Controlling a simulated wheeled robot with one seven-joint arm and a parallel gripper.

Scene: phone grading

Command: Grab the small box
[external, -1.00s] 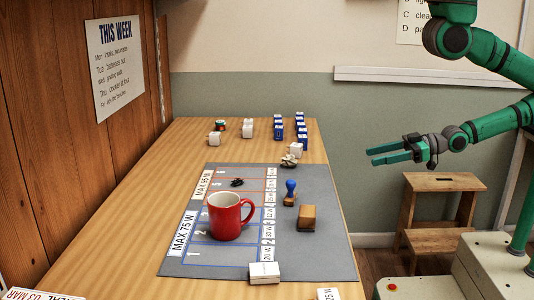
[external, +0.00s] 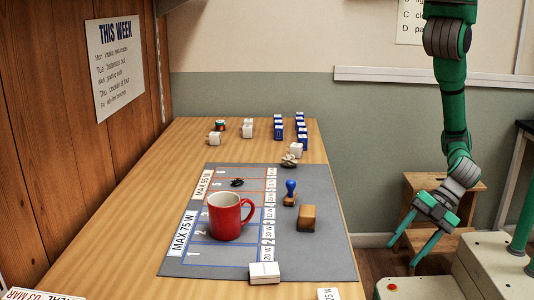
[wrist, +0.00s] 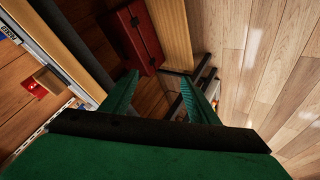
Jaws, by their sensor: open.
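Several box-like things stand on the table in the external view, and I cannot tell which one the task means. A small brown block-like box (external: 307,218) sits on the grey mat right of the red mug. A flat white box (external: 264,272) lies at the mat's front edge.
A red mug (external: 226,222), a blue-handled stamp (external: 290,192) and a dark tangled item (external: 237,182) are on the grey mat (external: 335,255). Blue boxes (external: 279,132) line the back. A wooden step stool (external: 474,205) stands behind my gripper. A dark red case (wrist: 138,38) shows in the wrist view.

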